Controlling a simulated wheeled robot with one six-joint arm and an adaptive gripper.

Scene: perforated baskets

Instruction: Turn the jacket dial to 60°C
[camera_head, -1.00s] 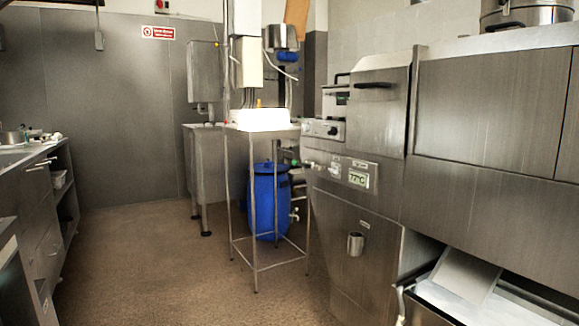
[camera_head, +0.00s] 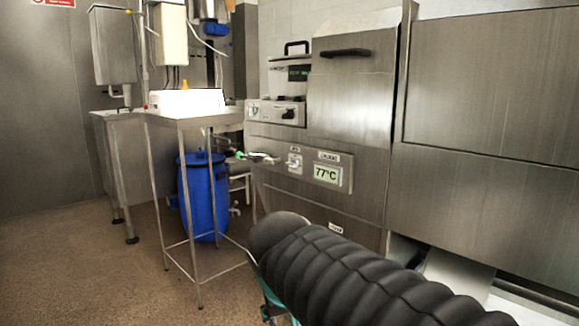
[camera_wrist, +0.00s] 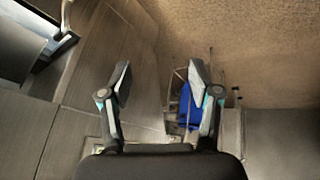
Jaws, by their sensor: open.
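A display reading 77°C (camera_head: 328,174) sits on the front of the steel machine (camera_head: 348,105). A small light-coloured knob (camera_head: 294,162) with a label above it is just left of the display. A black dial (camera_head: 288,114) sits on a pale panel higher up. The labels are too small to read, so I cannot tell which one is the jacket dial. My gripper (camera_wrist: 158,84) is open and empty in the wrist view, its fingers spread apart. In the head view my black ribbed arm covers most of it, below the display and apart from the panel.
A steel stand (camera_head: 185,120) with a white tub (camera_head: 188,102) stands left of the machine. A blue barrel (camera_head: 203,195) is behind its legs. The brown floor (camera_head: 110,275) at the lower left is clear. A black handle (camera_head: 345,53) juts from the machine's upper cover.

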